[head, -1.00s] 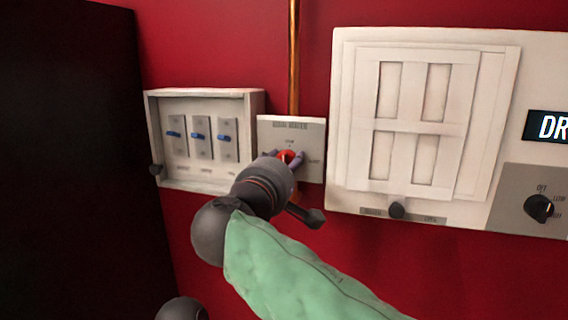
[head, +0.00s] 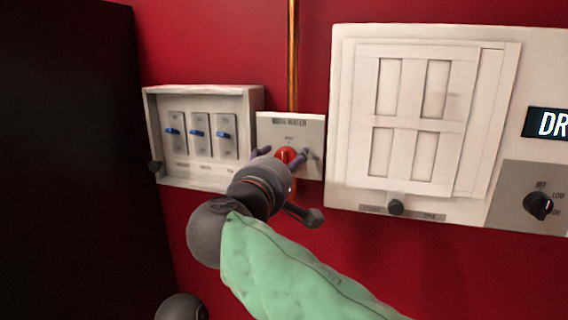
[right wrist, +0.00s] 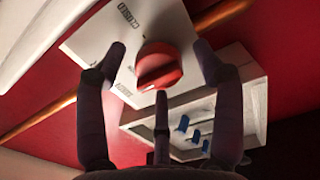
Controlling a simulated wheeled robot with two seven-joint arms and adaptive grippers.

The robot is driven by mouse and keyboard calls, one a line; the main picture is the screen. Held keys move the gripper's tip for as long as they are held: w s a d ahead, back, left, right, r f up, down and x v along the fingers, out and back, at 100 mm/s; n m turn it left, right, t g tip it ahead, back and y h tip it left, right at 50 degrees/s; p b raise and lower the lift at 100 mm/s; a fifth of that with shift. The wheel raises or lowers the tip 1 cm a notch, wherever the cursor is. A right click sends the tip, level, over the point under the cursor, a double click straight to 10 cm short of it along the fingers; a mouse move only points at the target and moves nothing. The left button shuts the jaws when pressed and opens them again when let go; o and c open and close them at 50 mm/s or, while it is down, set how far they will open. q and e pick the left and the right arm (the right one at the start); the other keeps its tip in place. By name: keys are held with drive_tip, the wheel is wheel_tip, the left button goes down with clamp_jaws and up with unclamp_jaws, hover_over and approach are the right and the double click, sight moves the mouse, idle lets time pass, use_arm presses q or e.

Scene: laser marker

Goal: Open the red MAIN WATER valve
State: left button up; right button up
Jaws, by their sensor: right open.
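The red MAIN WATER valve knob (head: 287,154) sits on a pale plate (head: 313,133) fixed to the red wall. In the right wrist view, the knob (right wrist: 158,66) is round with a raised grip, and a CLOSED label shows on the plate beyond it. My right gripper (head: 283,154) is open in front of the plate, with fingers on either side of the knob. In the right wrist view, red knob and fingertips (right wrist: 160,62) are apart, with clear gaps at both sides. The gripper's body hides the plate's lower left.
A pale box with several blue-lever switches (head: 198,134) stands left of the valve. A large white shuttered panel (head: 345,130) is on the right, with a black dial (head: 538,206) beyond it. A copper pipe (head: 293,60) runs up behind the plate.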

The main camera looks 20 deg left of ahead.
drive_tip(key=s, duration=1.1)
drive_tip(key=shift+s+a, duration=0.15)
drive_tip(key=shift+a, duration=0.05)
